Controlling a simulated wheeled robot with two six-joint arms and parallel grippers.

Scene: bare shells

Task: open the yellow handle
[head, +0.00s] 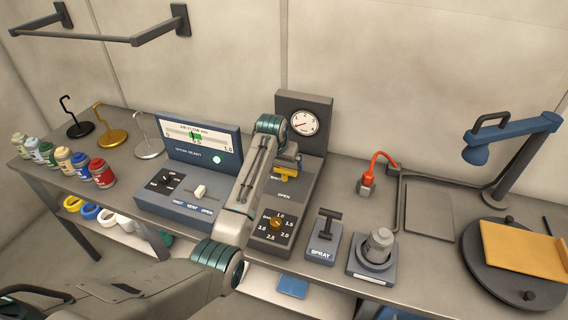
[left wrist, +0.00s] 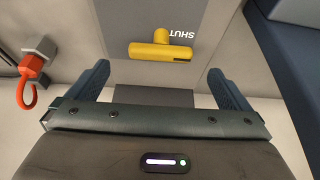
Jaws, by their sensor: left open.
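The yellow handle (head: 281,177) is on the sloped face of the grey gauge unit, partly hidden in the head view by my left arm and gripper. In the left wrist view the yellow handle (left wrist: 160,51) is a short T shape beside the word SHUT. An OPEN label shows below it in the head view. My left gripper (head: 288,161) is over the unit at the handle. In the left wrist view its two blue fingers (left wrist: 155,82) are spread wide, with the handle ahead of the gap and nothing between them. My right gripper is not in view.
A round gauge (head: 303,122) rises behind the handle. A dial box (head: 276,223) is in front, an air-flow console (head: 203,143) left. To the right are a red hook (head: 375,165), a spray lever (head: 325,225) and a blue lamp (head: 520,150). Jars (head: 103,172) line the left end.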

